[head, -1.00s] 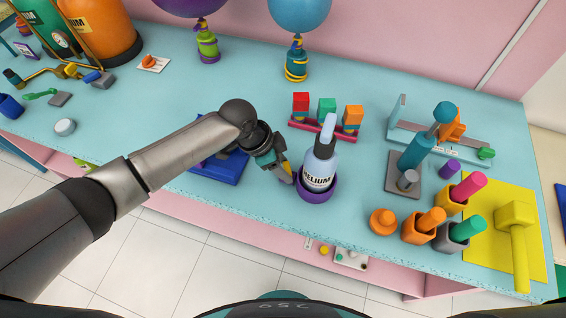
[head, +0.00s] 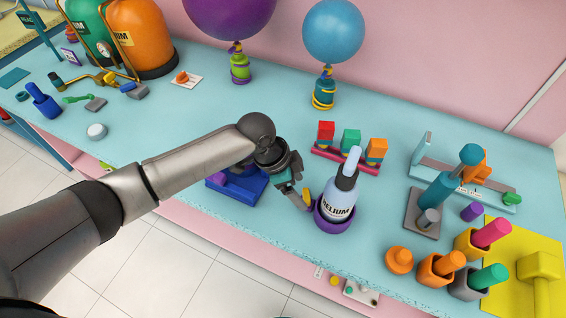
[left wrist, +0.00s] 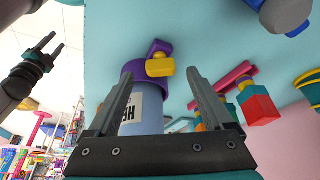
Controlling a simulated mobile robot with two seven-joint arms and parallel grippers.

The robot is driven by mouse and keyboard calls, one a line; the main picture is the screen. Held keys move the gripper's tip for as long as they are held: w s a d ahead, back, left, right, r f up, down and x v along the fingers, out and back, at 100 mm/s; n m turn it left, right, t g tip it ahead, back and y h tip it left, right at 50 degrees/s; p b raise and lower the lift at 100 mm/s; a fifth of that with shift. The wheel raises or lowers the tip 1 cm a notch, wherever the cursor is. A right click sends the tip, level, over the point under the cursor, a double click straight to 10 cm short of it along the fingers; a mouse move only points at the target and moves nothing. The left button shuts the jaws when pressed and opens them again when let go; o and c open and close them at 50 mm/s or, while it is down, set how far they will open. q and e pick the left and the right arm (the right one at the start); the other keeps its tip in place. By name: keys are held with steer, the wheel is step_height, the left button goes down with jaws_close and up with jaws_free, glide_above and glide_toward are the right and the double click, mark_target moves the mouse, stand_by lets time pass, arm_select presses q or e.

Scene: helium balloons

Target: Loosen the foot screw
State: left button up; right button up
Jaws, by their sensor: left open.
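The light blue bottle (head: 340,201) marked HELIUM stands upright in a purple foot ring (head: 332,222) near the table's front edge. A yellow knob (head: 306,195), which looks like the foot screw, sits at the ring's left side. In the left wrist view the yellow knob (left wrist: 160,66) shows beside the purple ring (left wrist: 140,78), ahead of my fingers. My left gripper (head: 302,202) is open, just left of the bottle. In the left wrist view its fingers (left wrist: 160,88) stand apart with the bottle (left wrist: 150,115) beyond them. My right gripper (left wrist: 47,48) shows there at the left, fingers apart and empty.
A blue tray (head: 238,190) lies left of the bottle, partly behind my left arm. A pink rack (head: 345,161) with coloured blocks stands behind the bottle. A grey stand (head: 424,216) and several coloured cups are to the right. Two balloons (head: 333,31) float at the back.

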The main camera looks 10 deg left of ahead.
arm_select(q)
steer(key=w+v, duration=0.1)
steer(key=v, duration=1.1)
steer(key=shift+s+p, duration=0.4)
steer(key=shift+s, duration=0.05)
steer(key=shift+c, duration=0.2)
